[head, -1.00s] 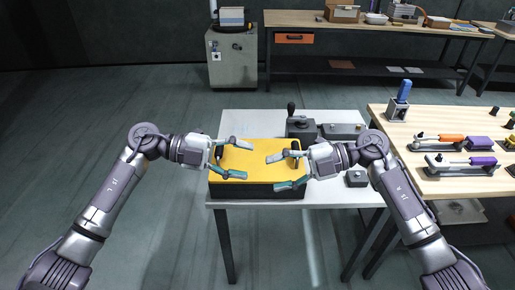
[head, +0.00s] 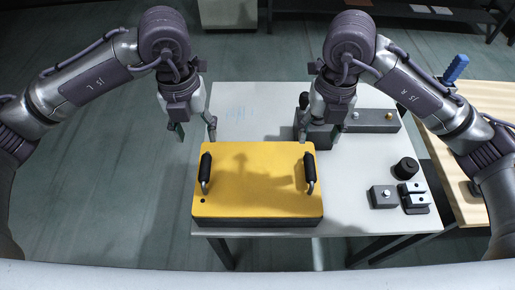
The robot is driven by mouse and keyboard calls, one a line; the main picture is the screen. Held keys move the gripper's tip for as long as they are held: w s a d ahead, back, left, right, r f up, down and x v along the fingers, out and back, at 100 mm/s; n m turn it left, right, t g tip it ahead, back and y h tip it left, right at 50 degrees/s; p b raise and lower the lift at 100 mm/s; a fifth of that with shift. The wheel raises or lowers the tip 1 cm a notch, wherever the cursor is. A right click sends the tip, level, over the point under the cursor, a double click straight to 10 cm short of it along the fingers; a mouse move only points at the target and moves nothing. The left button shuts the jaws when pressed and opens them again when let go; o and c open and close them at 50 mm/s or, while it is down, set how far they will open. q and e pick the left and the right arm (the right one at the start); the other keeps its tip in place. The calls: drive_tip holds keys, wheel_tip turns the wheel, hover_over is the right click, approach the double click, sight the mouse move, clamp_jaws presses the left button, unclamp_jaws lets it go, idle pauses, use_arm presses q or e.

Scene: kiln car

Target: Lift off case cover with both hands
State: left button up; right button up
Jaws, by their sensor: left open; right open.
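The yellow case cover (head: 255,190) lies flat on a dark case (head: 257,222) at the front left of the white table. It has a black left handle (head: 204,170) and a black right handle (head: 309,170), both standing up near its sides. My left gripper (head: 196,136) is open, pointing down above and behind the left handle, apart from it. My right gripper (head: 318,139) is open, pointing down behind the right handle, apart from it. Both grippers are empty.
A dark clamp-like device with a grey block (head: 372,120) stands at the table's back right, close to my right gripper. Small dark blocks (head: 383,197) and a round black knob (head: 405,168) lie on the right. A wooden bench (head: 465,110) adjoins on the right.

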sight(204, 165)
use_arm(q)
drive_tip(key=shift+s+a+r, duration=0.15)
drive_tip(key=shift+a, duration=0.1)
use_arm(e)
drive_tip(key=shift+s+d+r, duration=0.15)
drive_tip(key=shift+d+r, duration=0.05)
use_arm(q)
wheel_tip(204, 165, down, 14)
drive_tip(key=shift+r, duration=0.1)
use_arm(e)
wheel_tip(204, 165, down, 14)
drive_tip(key=shift+r, duration=0.1)
use_arm(q)
clamp_jaws()
use_arm(e)
clamp_jaws()
